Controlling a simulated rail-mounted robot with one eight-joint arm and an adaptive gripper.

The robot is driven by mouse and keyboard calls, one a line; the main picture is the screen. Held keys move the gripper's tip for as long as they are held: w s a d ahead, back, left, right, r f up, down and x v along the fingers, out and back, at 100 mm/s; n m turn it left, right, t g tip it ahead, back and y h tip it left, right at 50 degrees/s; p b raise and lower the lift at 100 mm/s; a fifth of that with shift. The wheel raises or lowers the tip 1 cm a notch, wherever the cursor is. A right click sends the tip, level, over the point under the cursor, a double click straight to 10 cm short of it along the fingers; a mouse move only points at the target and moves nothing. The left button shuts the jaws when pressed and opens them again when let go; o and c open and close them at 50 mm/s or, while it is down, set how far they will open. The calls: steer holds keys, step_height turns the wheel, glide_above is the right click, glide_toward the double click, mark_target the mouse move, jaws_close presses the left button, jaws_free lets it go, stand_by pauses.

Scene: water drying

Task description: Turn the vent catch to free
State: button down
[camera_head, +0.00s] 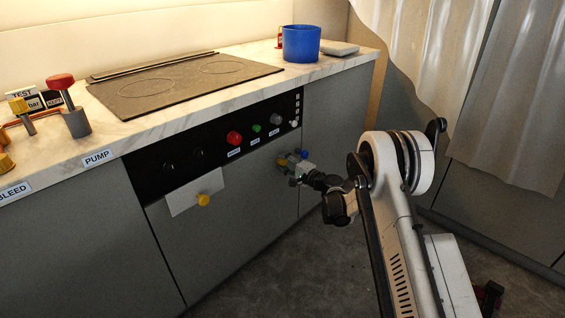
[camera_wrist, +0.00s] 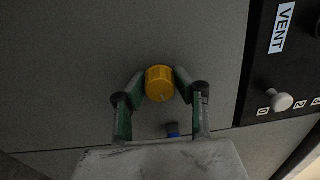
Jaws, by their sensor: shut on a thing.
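A yellow ridged knob (camera_wrist: 160,83) stands on the grey cabinet front in the wrist view. My gripper (camera_wrist: 160,88) is shut on it, one green-and-dark fingertip on each side. A white VENT label (camera_wrist: 284,27) is on the black strip in the wrist view. I see no lettering on the yellow knob, so I cannot tell whether it is the vent catch or how it is turned.
A light grey knob (camera_wrist: 281,102) sits on the strip near the VENT label. A red knob (camera_head: 234,138) and a green knob (camera_head: 256,128) are further left. A white plate with another yellow knob (camera_head: 203,199) projects below. A blue pot (camera_head: 301,44) stands on the counter.

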steer(key=shift+m, duration=0.9)
steer(key=c, duration=1.4)
jaws_free()
steer(key=v, duration=1.2)
